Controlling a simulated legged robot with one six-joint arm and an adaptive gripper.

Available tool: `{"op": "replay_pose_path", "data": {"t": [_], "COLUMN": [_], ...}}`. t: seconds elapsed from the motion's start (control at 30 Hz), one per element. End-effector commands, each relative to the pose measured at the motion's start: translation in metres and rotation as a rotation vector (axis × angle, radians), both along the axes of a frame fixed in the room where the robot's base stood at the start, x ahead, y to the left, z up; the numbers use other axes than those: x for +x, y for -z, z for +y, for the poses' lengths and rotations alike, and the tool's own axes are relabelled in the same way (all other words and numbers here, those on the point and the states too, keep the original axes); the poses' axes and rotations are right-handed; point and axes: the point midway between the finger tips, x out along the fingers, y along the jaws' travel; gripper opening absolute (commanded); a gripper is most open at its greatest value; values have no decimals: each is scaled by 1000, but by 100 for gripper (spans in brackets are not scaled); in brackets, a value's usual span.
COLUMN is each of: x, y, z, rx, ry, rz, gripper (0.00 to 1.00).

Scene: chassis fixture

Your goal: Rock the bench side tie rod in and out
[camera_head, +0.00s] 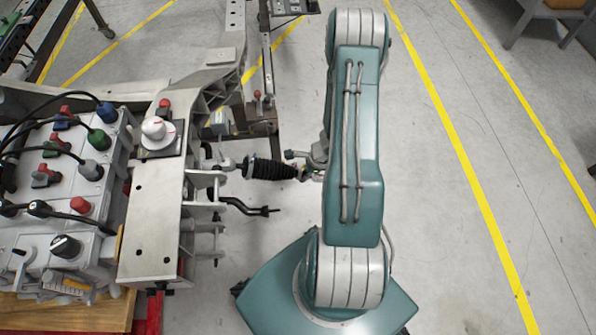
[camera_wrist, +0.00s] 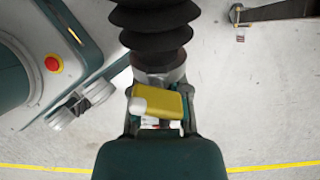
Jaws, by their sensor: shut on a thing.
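The tie rod (camera_head: 268,168), with its black ribbed boot, sticks out to the right from the chassis fixture (camera_head: 152,218) in the head view. Its inner end meets a bracket on the fixture's right side. My gripper (camera_head: 312,172) is at the rod's outer end, partly hidden behind my arm. In the wrist view the black boot (camera_wrist: 153,30) fills the top centre, with a grey metal collar below it. My gripper (camera_wrist: 160,108) is shut on the rod just below that collar. A yellow pad and a white rounded piece show there and hide part of the grip.
A dark bent rod (camera_head: 248,207) juts from the fixture just below the tie rod. A grey box with coloured knobs and cables (camera_head: 62,165) sits at the left. A metal stand (camera_head: 258,100) is behind. Open floor with yellow lines lies to the right.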

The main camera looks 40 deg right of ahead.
Motion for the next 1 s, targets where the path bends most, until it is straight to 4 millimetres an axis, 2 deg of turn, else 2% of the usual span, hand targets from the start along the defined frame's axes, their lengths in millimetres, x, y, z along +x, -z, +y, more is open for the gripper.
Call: {"op": "replay_pose_path", "data": {"t": [0.03,0.83,0.87,0.9,0.93,1.0], "x": [5,0,0,0,0,-1], "y": [-2,-2,-3,-2,-2,-2], "z": [0,-10,-10,-10,-10,-9], "rx": [2,-2,-2,-2,-1,0], "ry": [-2,1,1,1,2,1], "rz": [-10,-11,-11,-11,-10,-8], "gripper": [0,0,36,54,67,69]}}
